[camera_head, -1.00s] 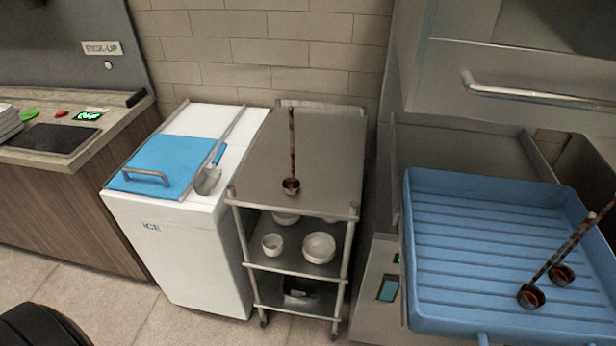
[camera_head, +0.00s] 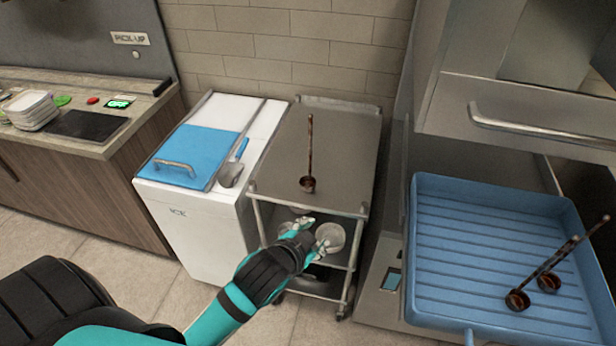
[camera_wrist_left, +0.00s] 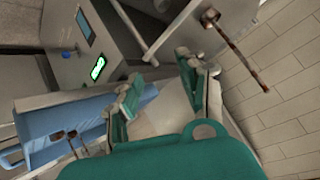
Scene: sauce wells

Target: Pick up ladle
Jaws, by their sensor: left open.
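A dark brown ladle (camera_head: 309,150) lies on the top shelf of the metal cart, its cup toward the front edge and its handle toward the wall. It also shows in the left wrist view (camera_wrist_left: 238,50), upper right. My left gripper (camera_head: 314,227) is open and empty, in front of and below the ladle in the head view, apart from it. In the left wrist view its green fingers (camera_wrist_left: 158,98) are spread. Two more brown ladles, one (camera_head: 533,284) and another (camera_head: 562,268), rest in the blue tray at the right. My right gripper is not in view.
The metal cart (camera_head: 336,125) has a clear top around the ladle. A white ice chest (camera_head: 200,215) with a scoop (camera_head: 231,174) stands left. The blue ribbed tray (camera_head: 470,215) is right.

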